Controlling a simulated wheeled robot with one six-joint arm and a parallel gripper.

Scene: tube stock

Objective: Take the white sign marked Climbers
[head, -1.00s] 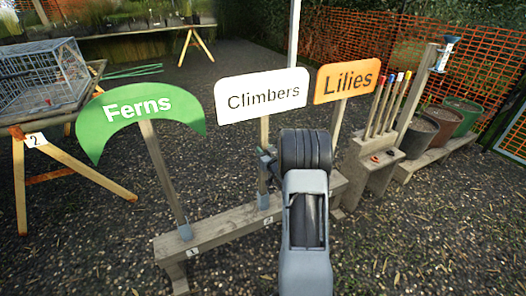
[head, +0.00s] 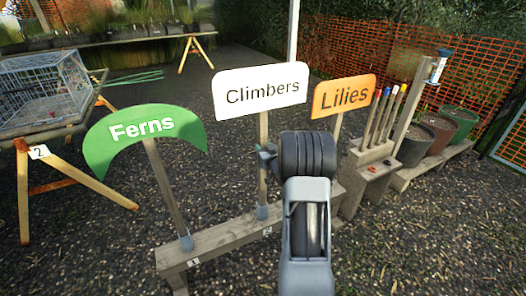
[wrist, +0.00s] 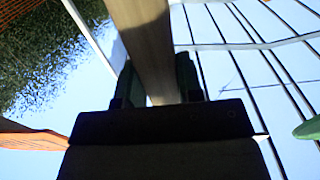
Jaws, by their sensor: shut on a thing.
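The white Climbers sign (head: 260,91) stands upright on a wooden post in the head view, between the green Ferns sign (head: 144,139) and the orange Lilies sign (head: 343,96). My gripper (head: 265,160) is at the middle of the Climbers post, partly hidden behind my own wrist. The wrist view looks up along the wooden post (wrist: 148,45), with my gripper's dark fingers (wrist: 158,80) shut on it from both sides. The post's lower end reaches down to the grey socket on the bench; I cannot tell whether it is still inside.
A low wooden bench (head: 220,240) with numbered labels holds the sign posts. A wire cage (head: 45,85) stands on a trestle table at left. Colour-tipped stakes (head: 385,115) and pots (head: 440,130) stand at right, before orange netting (head: 360,60). Open gravel lies in front.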

